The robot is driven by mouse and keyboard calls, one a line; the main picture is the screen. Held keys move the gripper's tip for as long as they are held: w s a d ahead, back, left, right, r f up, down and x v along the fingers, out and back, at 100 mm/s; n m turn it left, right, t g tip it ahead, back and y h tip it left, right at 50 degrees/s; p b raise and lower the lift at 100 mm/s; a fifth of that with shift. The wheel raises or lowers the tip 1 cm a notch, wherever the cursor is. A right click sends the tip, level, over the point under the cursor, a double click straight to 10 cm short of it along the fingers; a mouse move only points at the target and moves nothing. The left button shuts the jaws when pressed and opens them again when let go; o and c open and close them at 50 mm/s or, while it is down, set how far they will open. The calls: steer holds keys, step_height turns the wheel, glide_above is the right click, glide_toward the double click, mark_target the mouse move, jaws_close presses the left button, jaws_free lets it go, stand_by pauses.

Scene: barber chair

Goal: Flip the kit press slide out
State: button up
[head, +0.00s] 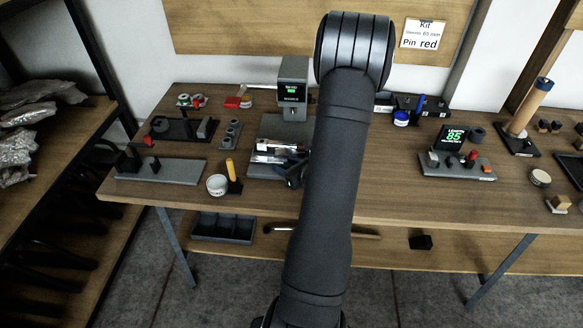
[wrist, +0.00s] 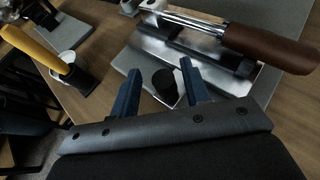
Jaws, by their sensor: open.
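The kit press (head: 293,90) stands at the back of the bench with a small lit green display. Its grey base plate (head: 259,170) and bright metal slide parts (head: 275,150) lie in front, partly hidden by my arm. In the wrist view, the metal plate (wrist: 138,60) carries silver rods (wrist: 190,22) and a brown handle (wrist: 270,46). A short black knob (wrist: 164,82) stands at its near edge. My gripper (wrist: 160,67) is open, its two fingers on either side of the knob, with gaps visible. In the head view my gripper (head: 294,173) is mostly hidden behind the arm.
A white cup (head: 217,185) and a yellow-handled tool (head: 231,172) stand close left of the press. Dark fixtures (head: 180,130) fill the bench's left side. A unit showing 85 (head: 455,138) sits at right. A sign (head: 423,34) reads "Pin red". Bare wood lies along the front edge.

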steer(key=v, duration=1.7)
steer(key=shift+s+d, duration=0.2)
steer(key=shift+a+f, duration=0.1)
steer(key=x, duration=1.7)
steer(key=shift+w+a, duration=0.1)
steer(key=shift+w, duration=0.1)
steer(key=shift+r, duration=0.2)
steer(key=v, duration=1.7)
steer(key=x, duration=1.8)
steer(key=shift+w+d+r, duration=0.1)
steer(key=shift+w+d, duration=0.2)
steer(key=shift+w, duration=0.45)
